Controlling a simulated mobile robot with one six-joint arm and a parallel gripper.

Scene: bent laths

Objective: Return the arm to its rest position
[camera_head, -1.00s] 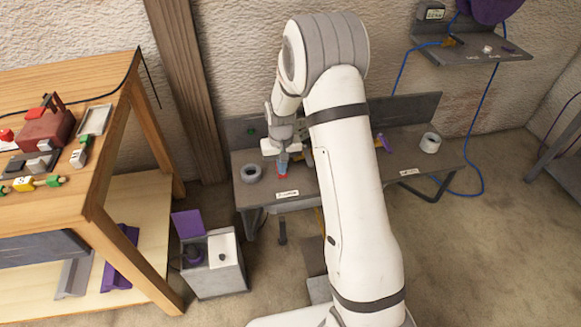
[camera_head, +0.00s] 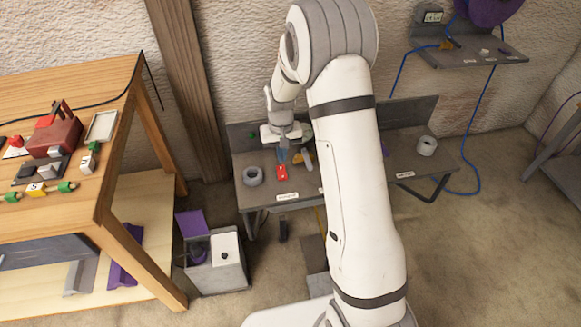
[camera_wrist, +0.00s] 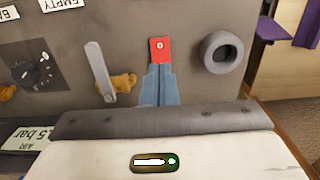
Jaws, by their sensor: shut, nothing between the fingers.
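My gripper (camera_head: 283,156) hangs over the left part of the grey wall bench, below my white arm. In the wrist view its blue-grey fingers (camera_wrist: 158,84) are together, with nothing visible between them. A small red piece (camera_head: 281,173) with a pale mark lies on the bench just beyond the fingertips. The red piece also shows in the wrist view (camera_wrist: 160,48), its lower edge close to the tips; I cannot tell the exact gap. My arm is bent high and covers the middle of the bench.
The grey bench (camera_head: 330,185) also bears a grey ring (camera_head: 252,176) on the left and a pale ring (camera_head: 427,146) on the right. A grey lath (camera_wrist: 98,68) lies beside an orange piece (camera_wrist: 124,83). A wooden table (camera_head: 90,190) stands left; a grey bin (camera_head: 222,262) stands in front.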

